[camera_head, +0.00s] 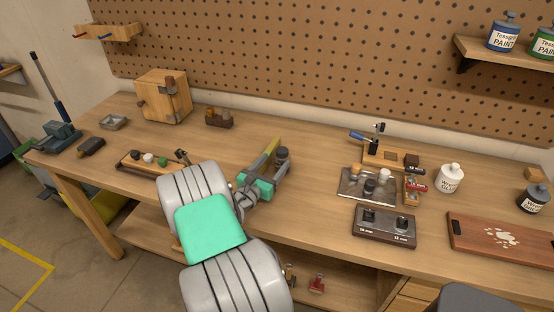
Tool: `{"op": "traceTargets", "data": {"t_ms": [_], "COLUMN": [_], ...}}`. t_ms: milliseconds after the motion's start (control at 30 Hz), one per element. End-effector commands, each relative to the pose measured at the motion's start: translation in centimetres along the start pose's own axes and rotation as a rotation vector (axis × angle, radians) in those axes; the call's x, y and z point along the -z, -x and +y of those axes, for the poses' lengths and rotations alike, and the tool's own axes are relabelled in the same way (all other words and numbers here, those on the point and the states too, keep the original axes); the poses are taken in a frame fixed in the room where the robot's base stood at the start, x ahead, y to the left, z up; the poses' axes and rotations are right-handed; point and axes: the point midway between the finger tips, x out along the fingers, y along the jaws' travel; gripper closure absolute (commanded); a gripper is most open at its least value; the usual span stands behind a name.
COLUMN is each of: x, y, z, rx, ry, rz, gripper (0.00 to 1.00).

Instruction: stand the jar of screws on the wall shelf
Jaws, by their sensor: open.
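My gripper (277,155) is open over the middle of the workbench. No screws can be made out in any container. My own arm hides part of the bench front.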

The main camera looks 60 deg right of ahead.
Motion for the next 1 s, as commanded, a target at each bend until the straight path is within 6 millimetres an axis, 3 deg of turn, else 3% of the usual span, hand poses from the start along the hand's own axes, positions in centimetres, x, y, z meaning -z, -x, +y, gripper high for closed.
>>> {"op": "traceTargets", "data": {"t_ms": [300,600,1000], "x": [-0.5,-0.4,-0.4], "y": [-5.1,-6.0,-6.0], "z": [-0.4,-0.4,-0.5], "rx": [0.0,-0.001,0.0], "ry": [-0.007,-0.007,-0.008], "rz": [0.002,0.003,0.004], "gripper": [0.37,0.38,0.7]}}
